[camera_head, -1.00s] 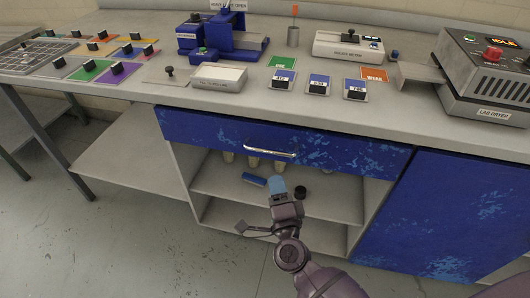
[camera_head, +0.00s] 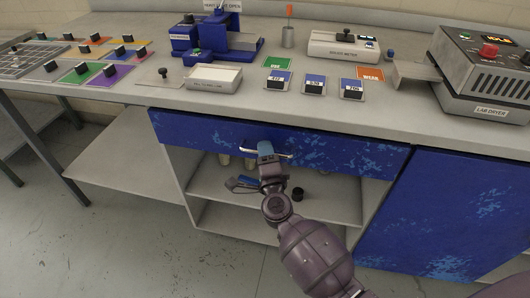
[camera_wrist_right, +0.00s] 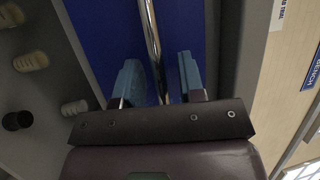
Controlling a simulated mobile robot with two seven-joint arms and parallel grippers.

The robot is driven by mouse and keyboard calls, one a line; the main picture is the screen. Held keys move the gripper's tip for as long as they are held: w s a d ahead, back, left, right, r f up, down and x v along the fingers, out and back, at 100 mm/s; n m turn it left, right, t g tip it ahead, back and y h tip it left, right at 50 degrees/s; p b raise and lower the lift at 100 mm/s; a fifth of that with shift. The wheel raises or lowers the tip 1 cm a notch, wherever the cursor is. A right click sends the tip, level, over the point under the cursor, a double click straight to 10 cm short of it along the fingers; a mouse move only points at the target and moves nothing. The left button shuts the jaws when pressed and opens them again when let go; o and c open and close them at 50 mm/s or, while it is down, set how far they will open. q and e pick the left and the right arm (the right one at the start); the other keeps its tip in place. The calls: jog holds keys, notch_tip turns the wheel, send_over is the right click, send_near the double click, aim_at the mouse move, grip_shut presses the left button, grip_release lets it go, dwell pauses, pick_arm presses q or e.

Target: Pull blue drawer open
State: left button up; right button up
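The blue drawer (camera_head: 205,133) is a wide, worn blue front under the worktop, and it looks shut. Its chrome bar handle (camera_head: 284,156) is partly hidden by my right gripper (camera_head: 265,147), which is at the handle. In the right wrist view, the handle (camera_wrist_right: 152,38) runs between the two blue fingertips of the right gripper (camera_wrist_right: 159,80), with a gap on each side. The right gripper is open. The blue drawer front (camera_wrist_right: 100,30) lies behind the handle. My left gripper is not in view.
Below the drawer is an open shelf (camera_head: 320,205) with pale cups and a small black object (camera_head: 297,194). A blue cabinet door (camera_head: 440,215) stands to the right. The worktop (camera_head: 240,105) above holds devices and cards. The floor in front is clear.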

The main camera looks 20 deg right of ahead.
jog(key=shift+w, duration=0.1)
jog(key=shift+c, duration=0.4)
jog(key=c, duration=0.5)
grip_shut()
